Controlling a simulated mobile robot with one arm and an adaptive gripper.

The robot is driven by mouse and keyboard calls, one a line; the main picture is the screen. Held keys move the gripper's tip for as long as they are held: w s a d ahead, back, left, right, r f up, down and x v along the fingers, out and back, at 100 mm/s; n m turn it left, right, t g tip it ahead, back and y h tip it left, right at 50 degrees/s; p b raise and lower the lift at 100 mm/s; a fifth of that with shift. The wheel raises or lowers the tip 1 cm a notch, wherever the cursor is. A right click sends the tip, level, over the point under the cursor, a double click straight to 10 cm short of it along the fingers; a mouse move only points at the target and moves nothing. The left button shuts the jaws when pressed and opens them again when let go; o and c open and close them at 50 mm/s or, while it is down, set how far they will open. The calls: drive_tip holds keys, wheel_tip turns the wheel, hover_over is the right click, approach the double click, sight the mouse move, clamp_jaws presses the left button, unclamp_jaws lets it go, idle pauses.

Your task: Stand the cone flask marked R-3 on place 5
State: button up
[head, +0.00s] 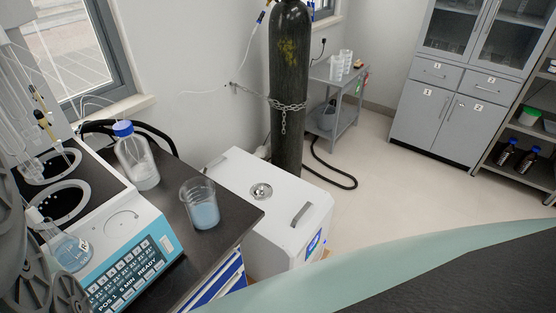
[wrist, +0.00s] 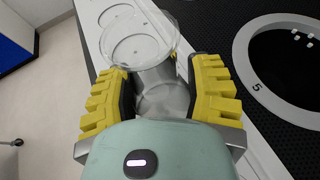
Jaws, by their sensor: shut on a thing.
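My gripper (wrist: 161,72) has yellow ribbed fingers and is shut on a clear glass vessel (wrist: 163,97) in the wrist view. The glass flares toward a wide round end at the top of the picture, above the white panel. No label R-3 is readable on it. Just right of my gripper is a white ring (wrist: 241,72) marked 5 around a dark opening. In the head view a cone flask (head: 72,252) with blue liquid shows at the lower left, leaning with its neck to the upper left. I cannot tell whether it is the held glass.
The white device (head: 122,224) has a blue keypad and two ringed openings. A blue-capped bottle (head: 138,165) and a beaker (head: 203,212) of blue liquid stand behind and beside it on the dark bench. A white chest (head: 270,195) and gas cylinder (head: 288,110) stand beyond.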

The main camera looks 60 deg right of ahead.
drive_tip(key=o, duration=1.3)
drive_tip(key=shift+f, duration=0.1)
drive_tip(key=shift+c, duration=0.2)
drive_tip(key=shift+d, duration=0.1)
drive_tip(key=v, duration=1)
drive_tip(key=shift+r, duration=0.2)
drive_tip(key=shift+p+v, duration=0.6)
drive_tip(key=shift+v, duration=0.35)
drive_tip(key=shift+f, duration=0.1)
drive_tip(key=shift+s, duration=0.1)
